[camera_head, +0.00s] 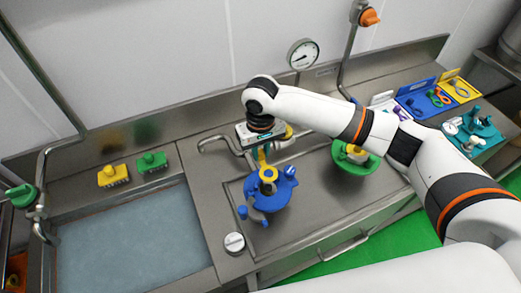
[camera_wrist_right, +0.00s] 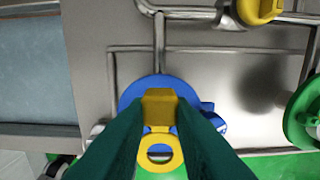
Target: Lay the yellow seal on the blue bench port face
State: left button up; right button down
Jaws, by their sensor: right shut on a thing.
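The yellow seal is a flat ring (camera_wrist_right: 160,153) with a block-like tab. My right gripper (camera_wrist_right: 158,122) is shut on the tab, its dark green fingers on either side. In the head view the gripper (camera_head: 262,154) is above the back of the blue bench port (camera_head: 265,196), with the seal's ring (camera_head: 268,173) over the port's top. In the wrist view the port (camera_wrist_right: 133,93) is partly hidden behind the seal and fingers. I cannot tell whether the ring touches the port face. My left gripper is not in view.
A green port (camera_head: 350,168) with yellow on it stands to the right. A steel knob (camera_head: 235,243) is at front left, beside the sink (camera_head: 130,240). Yellow (camera_head: 112,176) and green (camera_head: 151,162) brushes lie behind the sink. Blue (camera_head: 408,104) and teal (camera_head: 488,143) trays are at far right.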

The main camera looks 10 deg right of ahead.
aim_at(261, 160)
notch_tip(261, 160, down, 2)
jog(key=shift+f+b, duration=0.25)
jog(key=shift+b, duration=1)
jog(key=shift+f+b, duration=0.95)
jog(key=shift+b, duration=0.3)
jog(key=shift+f, duration=0.95)
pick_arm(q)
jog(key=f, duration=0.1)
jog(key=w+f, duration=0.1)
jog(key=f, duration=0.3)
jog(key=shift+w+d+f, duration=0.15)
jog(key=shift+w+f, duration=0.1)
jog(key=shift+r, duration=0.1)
pick_arm(e)
jog(key=shift+f, duration=0.45)
jog(key=c, duration=1.2)
grip_release()
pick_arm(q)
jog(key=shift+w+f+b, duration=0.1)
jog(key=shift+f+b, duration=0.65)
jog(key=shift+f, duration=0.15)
pick_arm(e)
notch_tip(261, 160, up, 12)
